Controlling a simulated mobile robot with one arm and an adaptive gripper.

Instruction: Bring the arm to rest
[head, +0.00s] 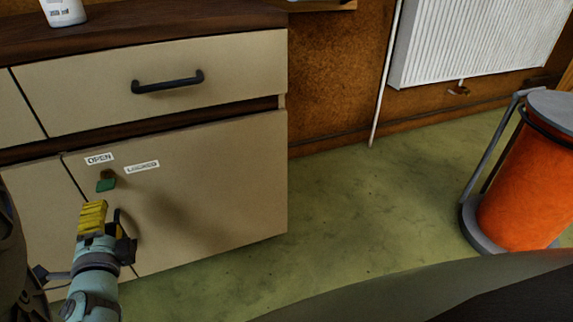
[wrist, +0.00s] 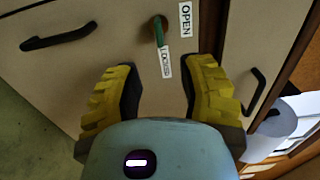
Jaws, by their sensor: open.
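My gripper (head: 106,225) is in front of the lower cabinet doors in the head view. In the wrist view my gripper (wrist: 156,100) has its two yellow ridged fingers spread wide, with nothing between them. A green key or knob (head: 105,183) sits in the door's lock just above the fingers. The green piece also shows beyond the fingertips in the wrist view (wrist: 159,34), apart from them. Labels "OPEN" (head: 99,158) and "LOCKED" (head: 142,167) are stuck beside it. The cabinet door (head: 220,180) looks shut.
A drawer (head: 100,85) with a dark handle (head: 167,82) is above the door. A white container (head: 63,12) stands on the cabinet top. An orange bin (head: 525,175) stands at the right, below a white radiator (head: 475,38). The green floor (head: 370,215) between is clear.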

